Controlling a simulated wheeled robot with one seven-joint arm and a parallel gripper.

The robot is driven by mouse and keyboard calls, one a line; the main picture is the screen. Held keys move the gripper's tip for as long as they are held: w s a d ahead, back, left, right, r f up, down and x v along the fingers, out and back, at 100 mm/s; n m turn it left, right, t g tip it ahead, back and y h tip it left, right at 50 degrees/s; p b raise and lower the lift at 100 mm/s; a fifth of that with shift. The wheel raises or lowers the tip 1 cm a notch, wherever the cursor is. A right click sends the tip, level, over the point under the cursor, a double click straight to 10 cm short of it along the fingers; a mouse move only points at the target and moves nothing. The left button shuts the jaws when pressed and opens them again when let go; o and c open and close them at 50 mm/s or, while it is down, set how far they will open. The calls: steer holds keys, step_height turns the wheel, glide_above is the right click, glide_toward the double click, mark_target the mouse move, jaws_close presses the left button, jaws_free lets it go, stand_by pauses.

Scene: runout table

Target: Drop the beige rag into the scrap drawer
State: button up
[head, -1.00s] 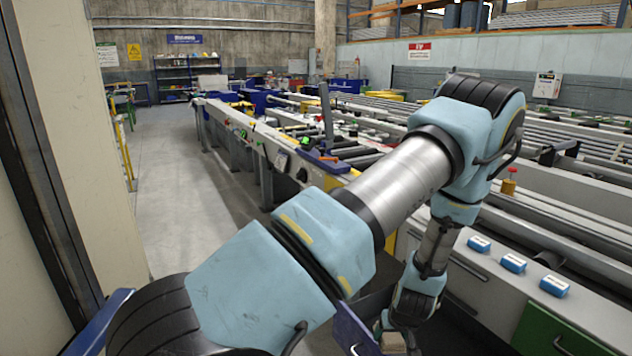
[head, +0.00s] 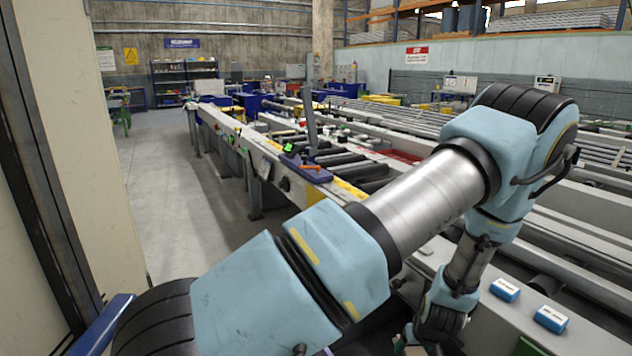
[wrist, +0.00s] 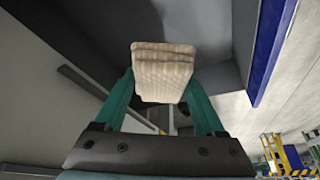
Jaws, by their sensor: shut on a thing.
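The beige rag (wrist: 163,70) is a folded, quilted-looking pad between the two green fingers of my gripper (wrist: 163,88) in the wrist view. My gripper is shut on it. An open drawer with a blue-purple front (wrist: 270,45) and a dark grey inside (wrist: 205,35) lies beyond the rag in the wrist view. The rag appears over or in front of this drawer; its height above the floor of the drawer is hard to tell. No label shows on it. In the head view my gripper is low at the bottom edge, and the rag is not visible there.
A long roller table (head: 230,130) runs away from me, with a blue tray (head: 305,167) on its near end. Small blue boxes (head: 505,290) lie on the worktop at the right. A green drawer front (head: 530,347) shows below them. The aisle floor (head: 185,215) at left is clear.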

mark_target(416, 353)
step_height(416, 353, down, 4)
steer(key=b, duration=0.2)
steer(key=shift+f+b, duration=0.2)
steer(key=shift+b, duration=0.2)
steer(key=o, duration=1.5)
steer(key=v, duration=1.1)
